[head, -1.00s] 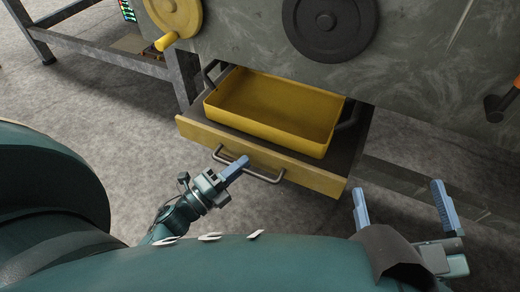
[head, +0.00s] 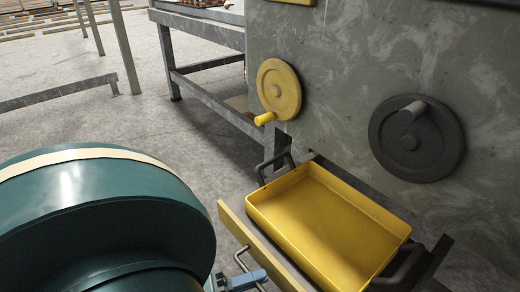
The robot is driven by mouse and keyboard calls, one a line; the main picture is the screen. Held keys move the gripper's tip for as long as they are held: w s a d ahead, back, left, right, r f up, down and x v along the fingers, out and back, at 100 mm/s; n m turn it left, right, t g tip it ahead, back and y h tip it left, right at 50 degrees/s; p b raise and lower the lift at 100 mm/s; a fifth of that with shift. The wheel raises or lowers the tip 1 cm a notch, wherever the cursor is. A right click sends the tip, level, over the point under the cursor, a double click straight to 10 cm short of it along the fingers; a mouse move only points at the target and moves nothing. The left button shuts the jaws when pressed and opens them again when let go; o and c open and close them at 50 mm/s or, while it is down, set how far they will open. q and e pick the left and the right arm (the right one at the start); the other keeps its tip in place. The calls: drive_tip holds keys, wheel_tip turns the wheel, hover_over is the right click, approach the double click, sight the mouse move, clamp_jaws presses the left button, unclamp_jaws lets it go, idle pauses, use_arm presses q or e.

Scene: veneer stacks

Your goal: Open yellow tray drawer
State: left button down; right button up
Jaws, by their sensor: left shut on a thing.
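The yellow tray (head: 325,232) sits in a pulled-out drawer with a yellow front panel (head: 262,245), at the lower right of the head view. The tray is empty, and dark side handles show beside it. The drawer's bar handle (head: 240,257) is on the outer face of the front. My left gripper (head: 250,278) is at the bottom edge, shut on the bar handle; part of it is cut off by the frame. My right gripper is out of view.
The grey machine body (head: 345,90) rises behind the drawer, with a yellow handwheel (head: 279,90) and a black handwheel (head: 435,150). A metal-framed table (head: 200,30) stands to its left. Open concrete floor (head: 100,120) lies at the left.

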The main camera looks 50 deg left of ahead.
use_arm(q)
drive_tip(key=c, duration=1.5)
unclamp_jaws()
drive_tip(key=p+v, duration=0.1)
drive_tip(key=v, duration=1.2)
drive_tip(key=shift+s, duration=0.1)
